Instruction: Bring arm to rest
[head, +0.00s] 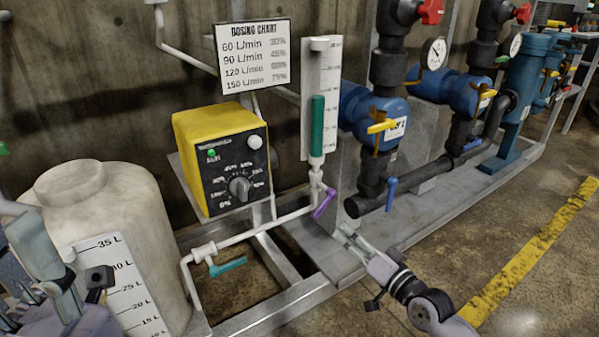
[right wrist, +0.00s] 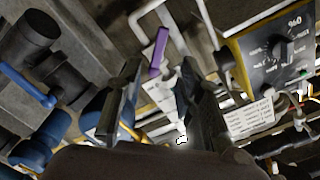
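My right gripper (head: 352,238) is in the lower middle of the head view, in front of the skid's metal base, below the purple valve lever (head: 324,203). In the right wrist view its two fingers (right wrist: 157,88) stand apart with nothing between them. The purple lever (right wrist: 158,52) shows there beyond the fingertips, apart from them. My left gripper (head: 62,275) is only partly in view at the lower left, in front of the white tank (head: 110,215). I cannot tell whether its fingers are open or shut.
A yellow dosing pump (head: 218,150) stands behind, with a teal lever (head: 227,267) on the white pipe below. Blue and black pipework with a blue lever (head: 391,193) rises at the right. Open floor with a yellow stripe (head: 535,250) lies at the lower right.

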